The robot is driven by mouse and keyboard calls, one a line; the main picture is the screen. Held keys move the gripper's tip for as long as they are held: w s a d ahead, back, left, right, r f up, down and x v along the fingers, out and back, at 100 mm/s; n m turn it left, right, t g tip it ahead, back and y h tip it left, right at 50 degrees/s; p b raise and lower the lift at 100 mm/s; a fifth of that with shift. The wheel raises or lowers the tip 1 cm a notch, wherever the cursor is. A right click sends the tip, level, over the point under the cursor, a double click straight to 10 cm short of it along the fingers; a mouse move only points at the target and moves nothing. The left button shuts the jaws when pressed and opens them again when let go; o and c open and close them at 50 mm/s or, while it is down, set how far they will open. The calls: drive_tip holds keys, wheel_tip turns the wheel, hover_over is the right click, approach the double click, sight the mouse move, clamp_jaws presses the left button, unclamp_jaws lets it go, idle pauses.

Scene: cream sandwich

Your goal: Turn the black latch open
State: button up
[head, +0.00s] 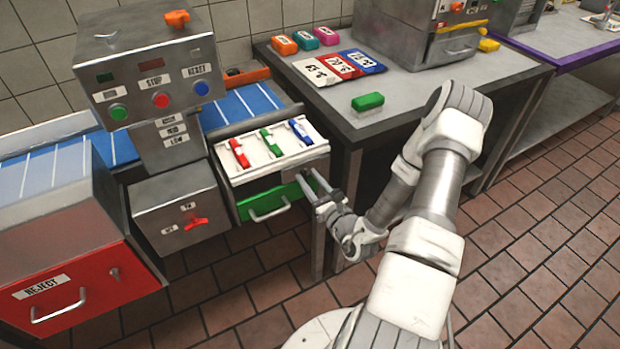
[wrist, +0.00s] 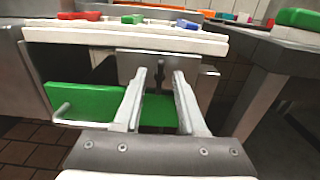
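The black latch (wrist: 160,73) is a small dark upright piece on a grey metal plate below the white tray, in the wrist view. My gripper (wrist: 158,95) is open, with one finger to each side of the latch in the picture; I cannot tell whether they touch it. In the head view my gripper (head: 320,190) is at the right end of the green drawer front (head: 270,204), and the latch is hard to make out there. The green front also shows in the wrist view (wrist: 85,103), with a pale bar handle on its left part.
The white tray (head: 232,178) above holds red, green and blue pieces. A grey table (head: 400,108) with a green block (head: 367,102) stands close on the right. A control box (head: 155,90) and red reject bin (head: 75,295) stand left.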

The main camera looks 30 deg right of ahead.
clamp_jaws()
drive_tip(key=shift+m, duration=0.3)
drive_tip(key=m+p, duration=0.2)
drive_tip(key=m, duration=0.3)
drive_tip(key=m+p, duration=0.3)
drive_tip(key=m, duration=0.3)
drive_tip(key=m+p, duration=0.3)
drive_tip(key=m, duration=0.3)
drive_tip(key=shift+d+f, duration=0.2)
drive_tip(key=shift+d, duration=0.05)
drive_tip(key=shift+m, duration=0.3)
idle(0.5)
